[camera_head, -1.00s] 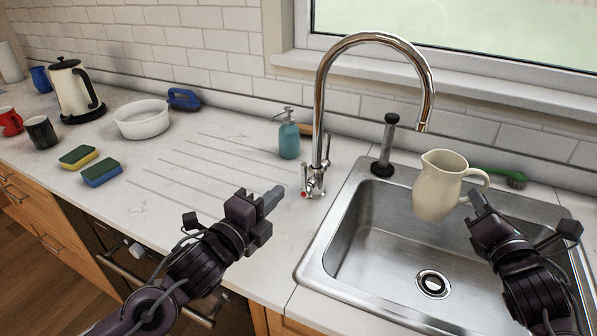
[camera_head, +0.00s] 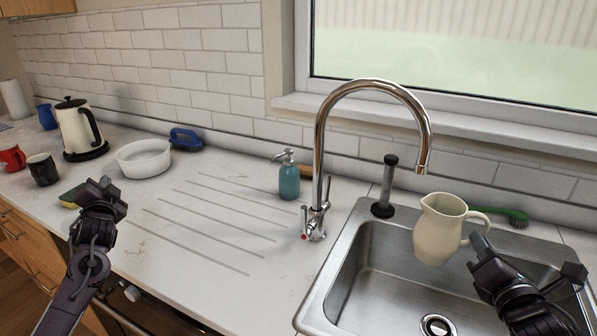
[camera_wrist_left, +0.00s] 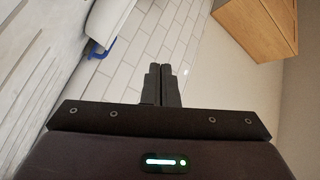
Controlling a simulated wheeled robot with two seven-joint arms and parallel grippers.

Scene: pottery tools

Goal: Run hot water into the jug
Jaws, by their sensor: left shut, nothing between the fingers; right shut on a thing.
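The cream jug (camera_head: 436,232) is upright over the sink, below and slightly right of the end of the chrome tap's (camera_head: 320,140) spout. My right gripper (camera_head: 476,243) is shut on the jug's handle. No water stream is visible between spout and jug; the jug's inside is hidden. A red-marked valve (camera_head: 306,236) is at the tap's base. My left gripper (camera_head: 104,186) is shut and empty over the left part of the counter, far from the tap. Its closed fingers also show in the left wrist view (camera_wrist_left: 163,84).
The steel sink (camera_head: 352,250) has a drain below the jug. A kettle (camera_head: 75,130), white bowl (camera_head: 143,158), mugs and sponge are at left. The grooved counter (camera_head: 200,225) is clear.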

